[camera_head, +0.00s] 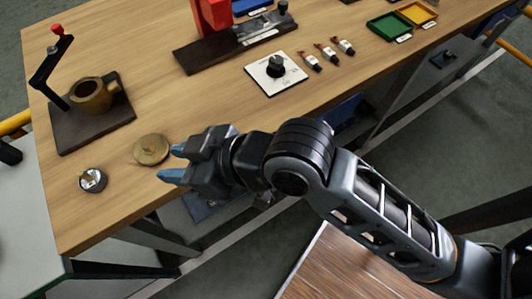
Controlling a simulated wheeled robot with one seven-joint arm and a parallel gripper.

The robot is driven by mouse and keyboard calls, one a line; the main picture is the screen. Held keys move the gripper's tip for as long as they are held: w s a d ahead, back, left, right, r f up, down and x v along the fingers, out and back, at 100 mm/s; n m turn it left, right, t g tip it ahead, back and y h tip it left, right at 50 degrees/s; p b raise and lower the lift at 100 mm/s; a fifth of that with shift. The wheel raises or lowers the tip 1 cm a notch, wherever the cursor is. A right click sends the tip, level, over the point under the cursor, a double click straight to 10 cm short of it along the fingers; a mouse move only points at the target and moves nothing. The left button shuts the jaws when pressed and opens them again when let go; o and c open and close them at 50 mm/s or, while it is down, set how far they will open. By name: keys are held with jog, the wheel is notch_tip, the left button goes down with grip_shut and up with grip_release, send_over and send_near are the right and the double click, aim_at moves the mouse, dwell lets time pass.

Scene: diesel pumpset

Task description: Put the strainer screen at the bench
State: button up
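A flat round brass-coloured disc (151,150), which looks like the strainer screen, lies on the wooden bench (150,208) near its front left. No mesh can be made out on it at this size. My gripper (174,164) reaches in from the right, with its blue fingertips apart and nothing seen between them. The fingertips are just to the right of the disc. I cannot tell how high they are above the bench top.
A small metal cup-like part (93,180) stands left of the disc. A brass housing (93,95) on a dark base, with a red-knobbed lever (57,36), stands behind. Bare wood surrounds the disc.

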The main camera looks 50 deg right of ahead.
jog(key=s+d+m+t+h, duration=0.1)
jog(key=s+d, duration=0.3)
jog(key=s, duration=0.4)
jog(key=s+d+r+m+t+h, duration=0.1)
jog(key=s+d, duration=0.3)
jog(key=s, duration=0.4)
jog(key=s+d+r+m+t+h, duration=0.1)
jog(key=s+d, duration=0.3)
jog(key=s, duration=0.4)
jog(key=shift+m+t+h, duration=0.4)
jog(key=shift+m+h, duration=0.1)
jog(key=shift+h, duration=0.4)
jog(key=shift+r, duration=0.1)
